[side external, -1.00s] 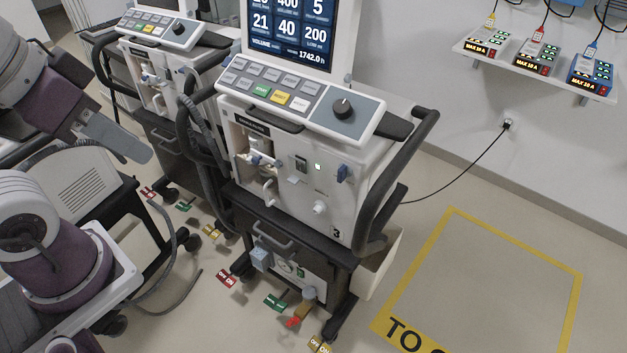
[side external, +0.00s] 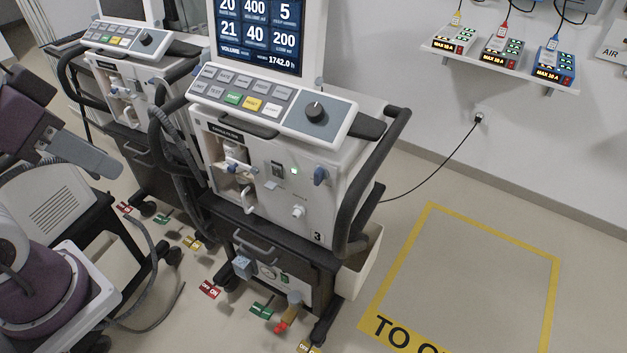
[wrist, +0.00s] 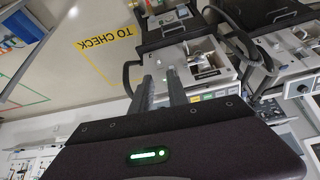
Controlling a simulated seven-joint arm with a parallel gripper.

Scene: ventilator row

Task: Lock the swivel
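The nearest ventilator (side external: 255,190), marked 3, stands on a dark wheeled cart (side external: 285,262). Low at its base are coloured pedals with small lettering: a red one (side external: 209,290), a green one (side external: 262,311) and a yellow one (side external: 308,348) cut by the lower edge. A red-tipped tan piece (side external: 288,315) is between green and yellow. I cannot tell which pedal belongs to the swivel. My gripper (wrist: 158,76) has its two fingers apart and nothing between them in the wrist view. In the side view its grey finger (side external: 85,158) is at the left, away from the pedals.
A second ventilator (side external: 125,75) stands behind to the left, with similar pedals (side external: 190,243) at its base. A yellow-bordered floor area (side external: 470,275) at the right is clear. A wall shelf (side external: 500,68) holds boxes, and a black cable (side external: 440,165) runs to a wall socket.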

